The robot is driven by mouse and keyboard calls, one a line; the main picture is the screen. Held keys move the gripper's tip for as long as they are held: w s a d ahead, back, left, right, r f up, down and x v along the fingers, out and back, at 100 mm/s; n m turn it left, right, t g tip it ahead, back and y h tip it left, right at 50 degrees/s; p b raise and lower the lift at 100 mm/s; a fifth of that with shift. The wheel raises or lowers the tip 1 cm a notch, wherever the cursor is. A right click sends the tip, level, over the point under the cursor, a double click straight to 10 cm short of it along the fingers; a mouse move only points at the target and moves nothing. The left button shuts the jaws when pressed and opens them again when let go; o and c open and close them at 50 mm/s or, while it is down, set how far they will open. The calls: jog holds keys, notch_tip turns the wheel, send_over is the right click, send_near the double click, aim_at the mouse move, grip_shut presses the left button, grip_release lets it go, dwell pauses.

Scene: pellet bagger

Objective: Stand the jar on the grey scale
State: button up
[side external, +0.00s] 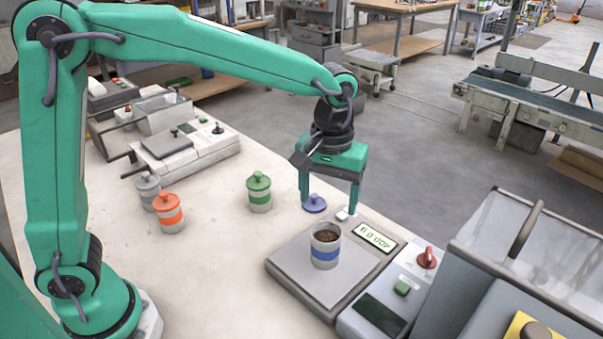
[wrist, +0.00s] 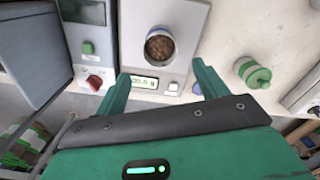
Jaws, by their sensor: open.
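The open jar (side external: 326,246), grey with a blue band and filled with brown pellets, stands upright on the plate of the grey scale (side external: 300,279). The scale's lit display (side external: 376,237) faces up beside it. A blue lid (side external: 315,203) lies on the table behind the scale, below my gripper. My gripper (side external: 329,204) is open and empty, behind and apart from the jar. In the wrist view the jar (wrist: 160,46) shows beyond and between the fingers of my gripper (wrist: 157,82), with the display (wrist: 143,82) nearer.
A green-lidded jar (side external: 259,192), an orange-lidded jar (side external: 169,212) and a grey-lidded jar (side external: 148,188) stand left on the table. A control panel (side external: 383,305) with a red knob and a large grey machine (side external: 520,260) border the scale's right. The table's front left is clear.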

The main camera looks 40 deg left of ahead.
jog(key=s+a+r+m+t, duration=0.2)
jog(key=s+a, duration=0.6)
jog(key=s+a+r+m+t, duration=0.2)
jog(key=s+a+r+t, duration=0.1)
jog(key=s+a, duration=0.5)
jog(key=shift+s+a+t, duration=0.25)
jog(key=shift+s+t, duration=0.05)
jog(key=shift+s, duration=0.35)
